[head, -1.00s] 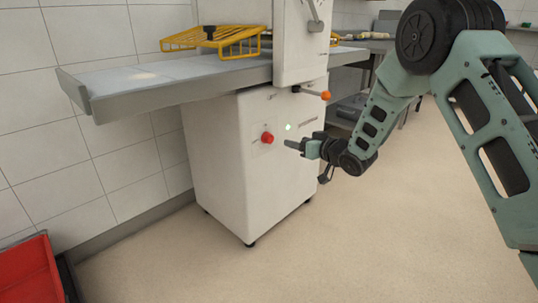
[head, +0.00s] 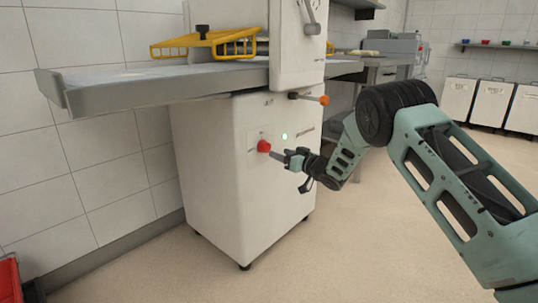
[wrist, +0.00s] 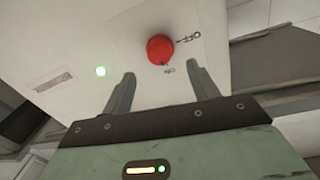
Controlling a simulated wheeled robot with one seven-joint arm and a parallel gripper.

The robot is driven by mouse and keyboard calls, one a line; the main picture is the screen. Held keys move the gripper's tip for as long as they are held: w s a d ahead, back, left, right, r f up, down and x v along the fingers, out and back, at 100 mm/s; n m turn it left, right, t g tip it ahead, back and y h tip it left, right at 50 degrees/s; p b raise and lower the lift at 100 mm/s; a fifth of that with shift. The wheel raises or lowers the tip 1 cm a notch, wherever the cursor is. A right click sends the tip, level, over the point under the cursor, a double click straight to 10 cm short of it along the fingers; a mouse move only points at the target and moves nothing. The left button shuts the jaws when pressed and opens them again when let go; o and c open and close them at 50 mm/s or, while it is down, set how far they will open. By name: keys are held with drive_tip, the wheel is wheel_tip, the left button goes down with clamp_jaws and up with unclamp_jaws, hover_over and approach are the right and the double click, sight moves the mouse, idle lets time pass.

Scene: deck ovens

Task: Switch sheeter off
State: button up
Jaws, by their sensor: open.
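The sheeter (head: 215,175) is a white cabinet with a grey side table and a yellow guard. A red rotary knob (head: 264,146) sits on its front panel, beside a lit green lamp (head: 284,136). In the wrist view the red knob (wrist: 160,49) is just beyond the fingertips, with small markings beside it, and the green lamp (wrist: 101,71) glows to its left. My gripper (head: 277,155) is close to the knob, its fingers pointing at it. In the wrist view my gripper (wrist: 160,80) is open and empty, with the knob ahead between the fingers and no contact visible.
The sheeter's grey table (head: 150,88) juts out to the left above the knob. An orange-tipped lever (head: 312,98) sticks out above my gripper. A red crate (head: 10,279) stands at the lower left. The floor in front is clear.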

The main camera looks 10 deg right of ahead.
sight(268, 148)
drive_tip(key=b+x, duration=0.2)
drive_tip(key=x, duration=0.5)
drive_tip(key=shift+w, duration=0.1)
drive_tip(key=c, duration=1)
